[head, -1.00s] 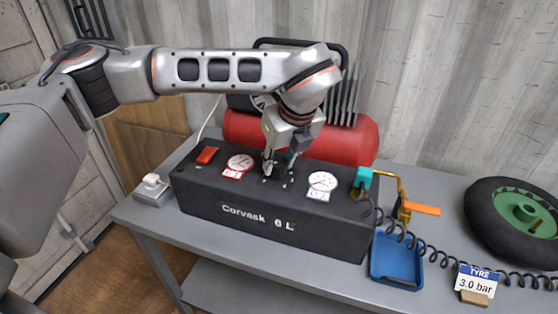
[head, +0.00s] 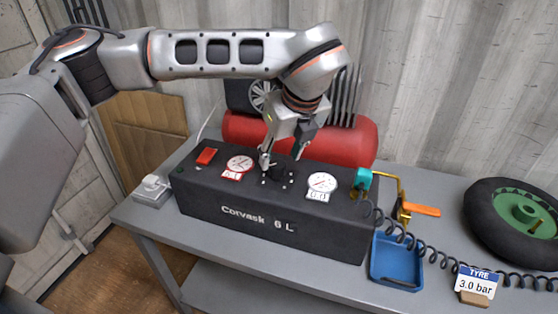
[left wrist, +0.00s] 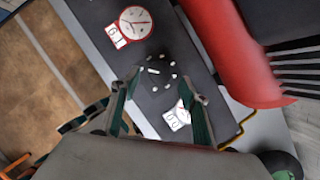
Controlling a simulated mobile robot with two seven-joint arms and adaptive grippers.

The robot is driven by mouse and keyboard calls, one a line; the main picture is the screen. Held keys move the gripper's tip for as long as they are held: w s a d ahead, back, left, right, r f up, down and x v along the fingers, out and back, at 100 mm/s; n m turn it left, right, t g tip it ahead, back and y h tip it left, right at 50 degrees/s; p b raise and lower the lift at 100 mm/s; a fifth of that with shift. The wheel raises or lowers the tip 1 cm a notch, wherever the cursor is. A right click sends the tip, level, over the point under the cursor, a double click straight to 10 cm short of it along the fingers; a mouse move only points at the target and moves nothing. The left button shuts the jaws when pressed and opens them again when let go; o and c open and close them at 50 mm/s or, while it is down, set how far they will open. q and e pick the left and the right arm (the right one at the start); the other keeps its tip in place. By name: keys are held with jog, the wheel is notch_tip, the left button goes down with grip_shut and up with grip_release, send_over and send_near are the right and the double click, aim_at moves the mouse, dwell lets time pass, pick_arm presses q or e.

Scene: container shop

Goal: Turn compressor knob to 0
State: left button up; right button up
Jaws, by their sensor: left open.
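The compressor (head: 255,208) is a black box marked "Corvask 6 L" on the grey bench, with a red tank (head: 345,140) behind it. Its small black knob (head: 277,173) is on the top panel, ringed by white marks. The knob also shows in the left wrist view (left wrist: 155,71), past the fingertips. My left gripper (head: 281,160) is open above the knob, fingers spread, holding nothing. In the left wrist view its two fingers (left wrist: 161,90) show on either side below the knob. The knob's exact setting is too small to read. My right gripper is not in view.
A red-rimmed gauge (head: 240,163) and red switch (head: 206,156) lie left of the knob, a white gauge (head: 322,183) right. A blue tray (head: 397,262), a coiled hose, a "TYRE 3.0 bar" card (head: 477,282) and a tyre (head: 515,217) are further right.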

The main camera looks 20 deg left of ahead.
pick_arm(q)
jog(key=v, duration=0.8)
jog(key=shift+r, duration=0.3)
jog(key=shift+s+d+f, duration=0.1)
jog(key=shift+s+d, duration=0.05)
jog(key=shift+s, duration=0.05)
